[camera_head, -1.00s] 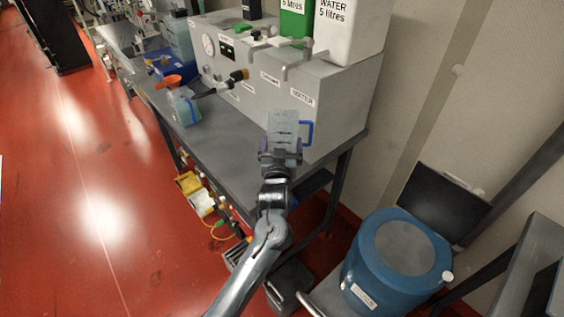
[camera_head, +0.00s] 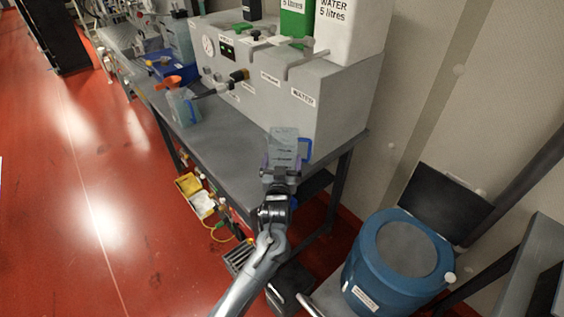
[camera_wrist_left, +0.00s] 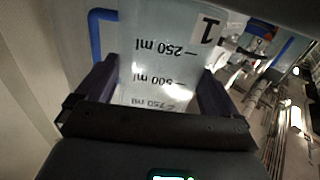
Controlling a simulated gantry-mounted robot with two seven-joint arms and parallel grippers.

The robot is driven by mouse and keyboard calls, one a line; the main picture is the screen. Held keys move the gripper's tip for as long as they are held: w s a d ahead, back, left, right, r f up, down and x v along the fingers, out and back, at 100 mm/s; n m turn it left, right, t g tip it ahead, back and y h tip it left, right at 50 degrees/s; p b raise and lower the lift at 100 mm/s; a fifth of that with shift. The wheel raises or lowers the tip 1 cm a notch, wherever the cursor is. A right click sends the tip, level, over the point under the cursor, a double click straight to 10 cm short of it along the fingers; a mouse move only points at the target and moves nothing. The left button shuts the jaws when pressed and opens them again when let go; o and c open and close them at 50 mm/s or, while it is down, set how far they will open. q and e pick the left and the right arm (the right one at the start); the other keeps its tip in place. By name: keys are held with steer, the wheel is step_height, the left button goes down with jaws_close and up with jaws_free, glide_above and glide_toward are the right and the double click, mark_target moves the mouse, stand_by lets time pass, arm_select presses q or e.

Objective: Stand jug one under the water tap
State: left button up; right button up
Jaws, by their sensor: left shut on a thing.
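Jug one (camera_head: 283,143) is a clear grey-blue jug with a blue handle on its right side in the head view. In the left wrist view the jug (camera_wrist_left: 165,60) shows a "1" and millilitre marks. My left gripper (camera_head: 281,172) is shut on it, with a finger on each side in the wrist view. The jug appears in front of the right end of the bench unit, near the bench's front edge. Whether it touches the bench cannot be told. My right gripper is not in view.
Another jug (camera_head: 184,107) with an orange funnel stands farther left on the grey bench (camera_head: 225,150). A black and brass nozzle (camera_head: 238,75) sticks out near it. White and green containers stand on the unit. A blue drum (camera_head: 360,262) stands at lower right.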

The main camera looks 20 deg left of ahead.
arm_select(q)
steer(key=shift+f, duration=0.15)
steer(key=o, duration=1.3)
steer(key=shift+s, duration=0.15)
steer(key=shift+s+d, duration=0.15)
steer(key=shift+s, duration=0.2)
steer(key=p+v, duration=0.1)
steer(key=v, duration=1)
steer(key=shift+r, duration=0.25)
